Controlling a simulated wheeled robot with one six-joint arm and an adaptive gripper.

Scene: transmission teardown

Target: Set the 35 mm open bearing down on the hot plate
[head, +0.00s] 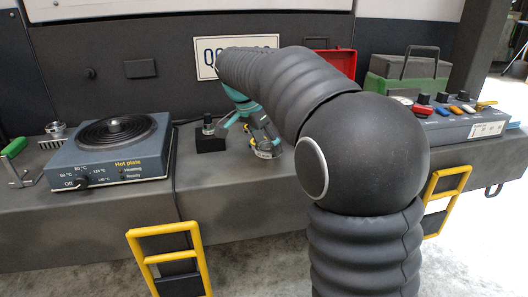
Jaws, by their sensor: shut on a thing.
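The hot plate (70,158) stands on the bench at left, a blue-grey box with dark concentric rings on top and a knob in front. My gripper (264,146), teal and grey, is right of it, beyond a small black block, and points down near the bench top. It is shut on a small shiny metal ring (268,154), which looks like the 35 mm open bearing. The fingers partly cover the ring, so its type and size cannot be read. My arm hides the bench behind it.
The black block (210,144) with a small dark cylinder on it stands between my gripper and the hot plate. A metal cup-like part (56,129) and a green-handled tool (14,149) lie at left. A green toolbox (408,76) and control panel (460,124) are at right.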

